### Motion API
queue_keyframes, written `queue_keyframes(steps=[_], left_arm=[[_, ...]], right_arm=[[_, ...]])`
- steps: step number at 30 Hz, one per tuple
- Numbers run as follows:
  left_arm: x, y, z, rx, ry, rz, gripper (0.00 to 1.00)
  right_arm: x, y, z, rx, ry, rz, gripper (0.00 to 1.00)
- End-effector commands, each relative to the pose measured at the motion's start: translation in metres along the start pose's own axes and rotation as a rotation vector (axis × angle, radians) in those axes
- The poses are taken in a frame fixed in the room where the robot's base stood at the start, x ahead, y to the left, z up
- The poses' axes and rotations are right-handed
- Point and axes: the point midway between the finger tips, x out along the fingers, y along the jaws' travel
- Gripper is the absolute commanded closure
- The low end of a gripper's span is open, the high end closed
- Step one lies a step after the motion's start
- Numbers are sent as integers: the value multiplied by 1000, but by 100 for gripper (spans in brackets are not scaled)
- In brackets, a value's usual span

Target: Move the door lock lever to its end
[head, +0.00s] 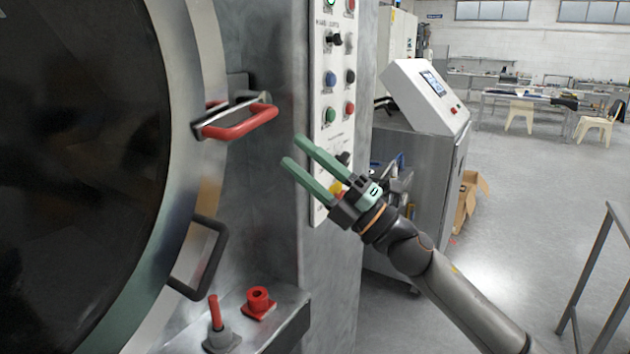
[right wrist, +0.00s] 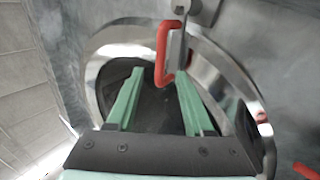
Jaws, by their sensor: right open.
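The door lock lever (head: 240,122) has a red grip on a metal bracket at the rim of the big round door (head: 205,75). It stands out toward the right in the head view. My right gripper (head: 293,151) is open and empty. Its green fingers point up and left toward the lever, a short gap to its right and below. In the right wrist view the red grip (right wrist: 162,52) shows ahead of the two fingertips, nearer the right finger. No contact is visible. My left gripper is not in view.
A control panel (head: 335,85) with knobs and buttons is on the column behind my right gripper. A black handle (head: 215,255) is lower on the door. A small red-handled lever (head: 215,312) and a red fitting (head: 259,302) sit on the ledge below.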

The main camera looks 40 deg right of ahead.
Motion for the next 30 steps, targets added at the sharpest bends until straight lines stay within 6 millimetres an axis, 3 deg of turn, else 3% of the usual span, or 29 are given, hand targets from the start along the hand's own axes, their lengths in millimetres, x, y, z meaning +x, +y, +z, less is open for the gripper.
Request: queue_keyframes(steps=[7, 26, 30], left_arm=[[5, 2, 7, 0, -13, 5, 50], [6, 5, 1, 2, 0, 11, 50], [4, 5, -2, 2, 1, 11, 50]], right_arm=[[-22, -1, 0, 3, 0, 0, 48], [-24, 0, 0, 2, 0, 1, 48], [-29, -16, 4, 62, -34, -28, 48]])
